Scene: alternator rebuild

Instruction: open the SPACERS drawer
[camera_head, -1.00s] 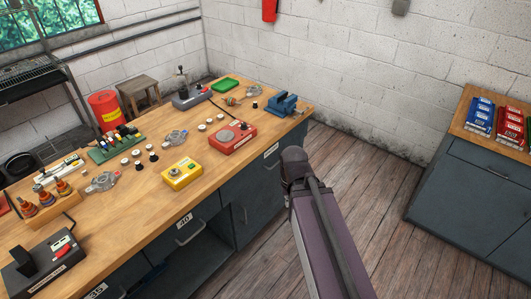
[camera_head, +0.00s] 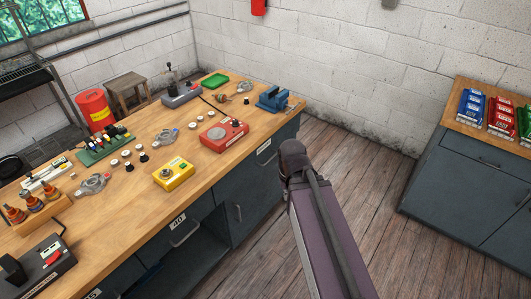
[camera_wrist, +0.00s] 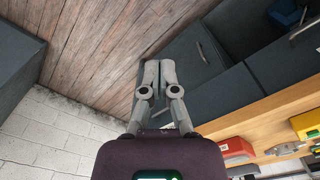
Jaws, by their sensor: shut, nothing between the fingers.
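The workbench has grey drawer fronts with white labels under its wooden top. One drawer (camera_head: 184,228) has a bar handle and a short label; another drawer (camera_head: 266,157) is at the right end. Both look shut. I cannot read SPACERS on any label. My gripper (camera_wrist: 160,64) shows in the wrist view with its two fingers together and empty. Behind and beside the fingers are a grey cabinet door (camera_wrist: 188,62) with a handle and a drawer front (camera_wrist: 292,55). The gripper appears apart from them. In the head view my arm hides the gripper.
The bench top (camera_head: 128,208) holds a yellow box (camera_head: 173,173), a red box (camera_head: 223,134) and a blue vise (camera_head: 272,98). An open bay (camera_head: 200,262) lies below the labelled drawer. A second grey cabinet (camera_head: 465,190) stands right. Wooden floor (camera_head: 375,215) between is clear.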

